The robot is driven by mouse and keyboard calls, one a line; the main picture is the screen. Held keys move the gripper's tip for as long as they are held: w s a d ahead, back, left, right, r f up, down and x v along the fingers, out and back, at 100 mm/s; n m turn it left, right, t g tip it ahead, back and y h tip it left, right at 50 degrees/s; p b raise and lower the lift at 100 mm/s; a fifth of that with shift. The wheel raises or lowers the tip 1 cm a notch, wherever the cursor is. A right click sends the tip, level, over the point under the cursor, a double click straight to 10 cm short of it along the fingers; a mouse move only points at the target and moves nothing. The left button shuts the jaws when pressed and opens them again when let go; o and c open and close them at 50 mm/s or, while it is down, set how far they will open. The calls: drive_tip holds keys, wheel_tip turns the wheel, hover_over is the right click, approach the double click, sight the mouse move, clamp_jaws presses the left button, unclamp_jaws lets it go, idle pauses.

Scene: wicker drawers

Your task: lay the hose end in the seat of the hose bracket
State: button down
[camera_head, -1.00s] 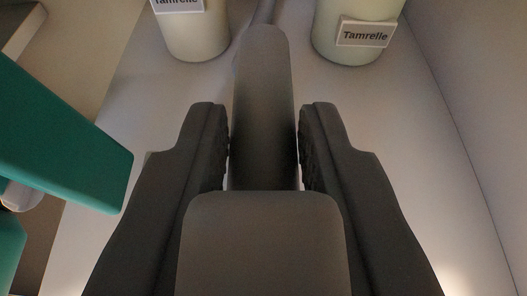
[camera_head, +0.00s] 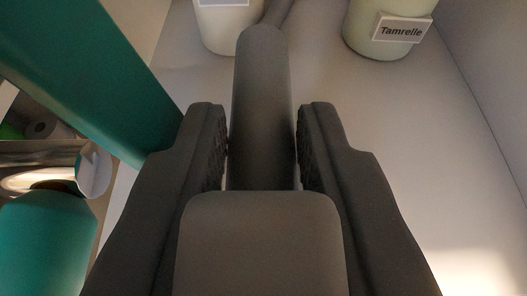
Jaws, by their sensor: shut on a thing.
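My gripper (camera_head: 263,150) is shut on the hose end (camera_head: 262,105), a thick dark grey cylinder held between the two ribbed finger pads. A thinner grey hose (camera_head: 278,12) runs from its far end up to the top edge of the picture. The held end points away from me, above a pale surface. I cannot make out the hose bracket or its seat in this view.
A pale pot labelled "Tamrelle" (camera_head: 385,40) stands at the upper right, and a white pot (camera_head: 220,28) at the top, left of the hose. A large green bar (camera_head: 95,65) is close on the left. A teal rounded object (camera_head: 45,245) and a shiny metal part (camera_head: 40,180) lie lower left. A pale wall (camera_head: 495,85) bounds the right.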

drive_tip(key=shift+f, duration=0.95)
idle(0.4)
drive_tip(key=c, duration=1.2)
unclamp_jaws()
drive_tip(key=shift+o, duration=0.2)
drive_tip(key=shift+a, duration=0.1)
